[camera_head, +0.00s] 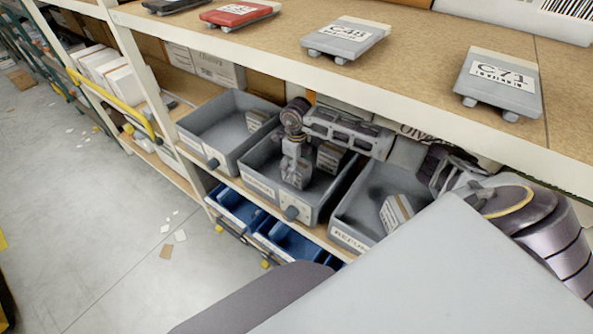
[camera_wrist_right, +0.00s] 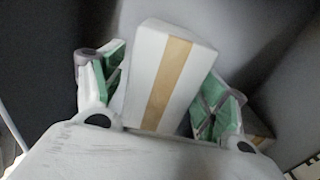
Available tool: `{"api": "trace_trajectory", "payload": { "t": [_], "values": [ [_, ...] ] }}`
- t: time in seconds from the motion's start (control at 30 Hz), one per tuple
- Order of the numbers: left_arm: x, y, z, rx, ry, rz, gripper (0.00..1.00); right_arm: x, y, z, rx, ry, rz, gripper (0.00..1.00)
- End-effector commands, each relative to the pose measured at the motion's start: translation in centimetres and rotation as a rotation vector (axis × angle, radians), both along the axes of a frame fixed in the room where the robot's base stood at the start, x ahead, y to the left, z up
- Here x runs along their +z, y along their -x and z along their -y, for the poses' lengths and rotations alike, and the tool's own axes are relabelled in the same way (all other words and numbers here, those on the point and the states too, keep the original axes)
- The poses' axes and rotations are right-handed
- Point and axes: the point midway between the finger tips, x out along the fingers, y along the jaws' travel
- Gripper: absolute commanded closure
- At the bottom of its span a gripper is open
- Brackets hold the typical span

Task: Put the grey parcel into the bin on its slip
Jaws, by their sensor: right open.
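Three grey bins stand side by side on the lower shelf: a left bin (camera_head: 207,138), a middle bin (camera_head: 262,170) and a right bin (camera_head: 345,212). My right gripper (camera_head: 297,178) points down inside the middle bin. In the right wrist view the open gripper (camera_wrist_right: 160,95) has its green-padded fingers on either side of a pale grey parcel (camera_wrist_right: 145,75) with a tan tape strip. Small gaps show beside the parcel, and its lower end is hidden by the gripper body. The right bin's label begins "REFUN"; the middle bin's label is too small to read. My left gripper is not in view.
The upper shelf (camera_head: 420,95) hangs close above my right arm, carrying labelled grey pads (camera_head: 345,38) and a red one (camera_head: 238,13). A boxed item (camera_head: 397,212) lies in the right bin. Blue bins (camera_head: 285,243) sit below. The floor at left is mostly clear.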

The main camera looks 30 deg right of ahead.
Motion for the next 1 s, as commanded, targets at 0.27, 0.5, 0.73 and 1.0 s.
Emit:
{"api": "trace_trajectory", "payload": {
  "t": [0.27, 0.5, 0.73, 1.0],
  "values": [
    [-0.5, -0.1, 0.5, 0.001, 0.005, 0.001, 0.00, 3.5, -0.1, 0.0, 0.000, 0.000, 0.003, 0.27],
    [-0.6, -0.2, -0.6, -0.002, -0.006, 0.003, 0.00, 4.8, 0.0, 0.0, 0.000, 0.000, 0.001, 0.27],
    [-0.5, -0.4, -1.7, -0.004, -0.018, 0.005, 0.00, 4.9, 0.0, 0.0, 0.000, 0.000, 0.001, 0.27],
    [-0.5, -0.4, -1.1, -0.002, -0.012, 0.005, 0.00, 4.9, 0.0, 0.0, 0.001, 0.000, 0.001, 0.27]
  ]
}}
